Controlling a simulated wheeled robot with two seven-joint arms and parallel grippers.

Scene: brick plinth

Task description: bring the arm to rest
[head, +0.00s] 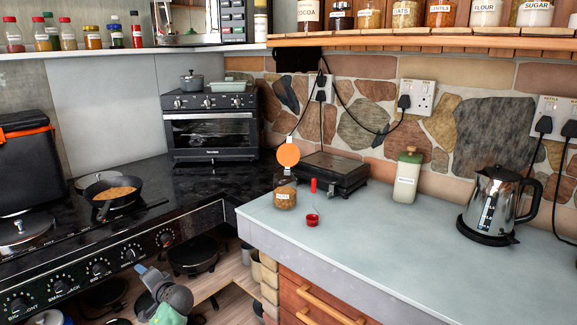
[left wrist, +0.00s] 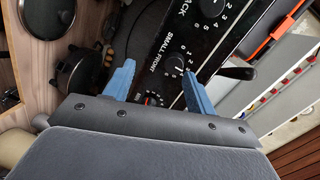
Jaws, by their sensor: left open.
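My left gripper (head: 146,276) shows at the bottom of the head view, low in front of the stove's control panel. In the left wrist view its two blue fingers (left wrist: 157,72) are apart with nothing between them. Beyond them is the black stove panel (left wrist: 205,40) with its knobs and the label "SMALL FRONT". Whether the fingers touch the panel cannot be told. My right gripper is in neither view.
A pan of food (head: 113,192) stands on the stove. Pans lie on lower shelving (head: 195,255).

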